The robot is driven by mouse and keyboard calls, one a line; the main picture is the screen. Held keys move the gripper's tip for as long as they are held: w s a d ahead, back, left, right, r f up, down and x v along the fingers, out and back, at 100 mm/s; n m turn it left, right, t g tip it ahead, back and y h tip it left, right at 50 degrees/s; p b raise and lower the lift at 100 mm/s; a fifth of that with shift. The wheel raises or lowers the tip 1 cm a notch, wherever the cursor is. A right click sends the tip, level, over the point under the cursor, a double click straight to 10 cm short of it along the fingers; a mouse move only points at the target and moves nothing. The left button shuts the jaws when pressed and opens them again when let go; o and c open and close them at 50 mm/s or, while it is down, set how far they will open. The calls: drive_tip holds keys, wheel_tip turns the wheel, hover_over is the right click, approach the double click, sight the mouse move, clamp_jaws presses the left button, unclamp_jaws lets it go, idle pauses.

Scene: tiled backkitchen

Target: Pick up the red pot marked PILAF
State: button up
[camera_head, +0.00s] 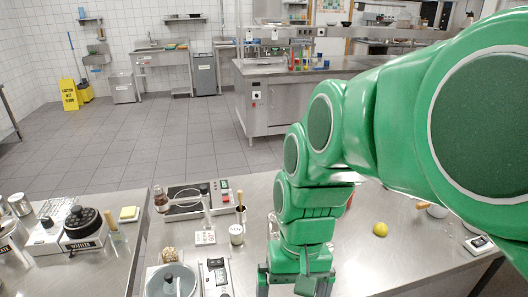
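My green arm covers the right and middle of the head view. My gripper (295,286) points down over the steel counter at the bottom edge. Its two grey fingers stand apart, but their tips are cut off, so I cannot tell if anything is between them. A small red patch (350,200) shows at the right side of the arm's wrist. Most of it is hidden, and I cannot tell if it is the red pot. No PILAF marking is readable.
A yellow lemon-like item (380,229) sits right of my arm. Left are a grey-lidded pot (170,281), a scale (217,276), a utensil jar (237,233) and a black-topped waffle maker (84,228). Counter around the lemon-like item is mostly clear. Tiled floor lies beyond.

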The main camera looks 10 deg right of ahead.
drive_tip(key=w+a+r+m+y, duration=0.2)
drive_tip(key=w+m+y, duration=0.1)
drive_tip(key=w, duration=0.6)
drive_tip(key=w+d+m+t+y, duration=0.1)
drive_tip(key=w+d+m+y, duration=0.3)
drive_tip(key=w, duration=0.7)
drive_tip(key=w+d+m+t+y, duration=0.15)
drive_tip(key=w+d+m, duration=0.35)
drive_tip(key=w, duration=0.6)
drive_tip(key=w+d+f+m+t, duration=0.2)
drive_tip(key=d+f, duration=0.3)
drive_tip(key=d, duration=0.5)
drive_tip(key=w+d+f+m+t+y, duration=0.1)
drive_tip(key=d+f+m, duration=0.4)
drive_tip(key=d, duration=0.6)
drive_tip(key=w+d+f+m+t, duration=0.3)
drive_tip(key=w+d+f, duration=0.1)
drive_tip(key=d, duration=0.7)
drive_tip(key=shift+w+f+m+t+y, duration=0.3)
drive_tip(key=shift+f+m+t, duration=0.1)
drive_tip(key=shift+f, duration=0.2)
drive_tip(key=shift+x, duration=3.75)
drive_tip(key=shift+s+a, duration=0.1)
drive_tip(key=c, duration=1.2)
